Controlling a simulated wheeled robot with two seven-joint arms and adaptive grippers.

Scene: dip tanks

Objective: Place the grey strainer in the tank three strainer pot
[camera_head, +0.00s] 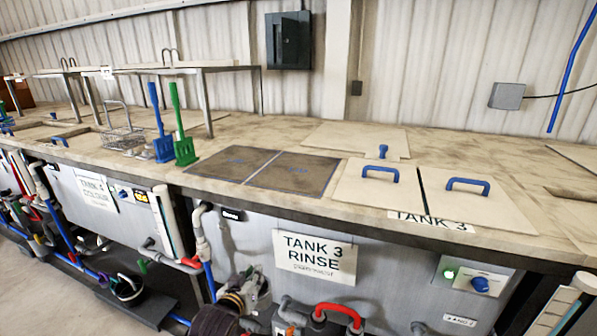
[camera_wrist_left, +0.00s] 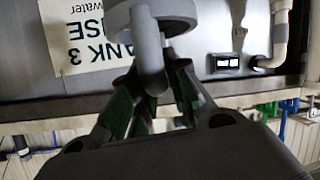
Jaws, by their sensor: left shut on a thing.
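My left gripper (camera_head: 246,292) is low in front of the tank 3 front panel (camera_head: 390,262), left of and below the "TANK 3 RINSE" sign (camera_head: 315,258). In the left wrist view my left gripper (camera_wrist_left: 150,85) is shut on the narrow grey stem of the grey strainer (camera_wrist_left: 148,40). In the head view the strainer is too small and cluttered to make out. I cannot pick out the tank three strainer pot. My right gripper is not in view.
Grey pipes and a red pipe (camera_head: 338,313) run along the bottom, close right of the gripper. A pipe with a blue lower part (camera_head: 207,260) stands close left. The worktop (camera_head: 340,205) overhangs above, with blue-handled lids (camera_head: 380,188). A dark pot (camera_head: 128,287) sits below tank 4.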

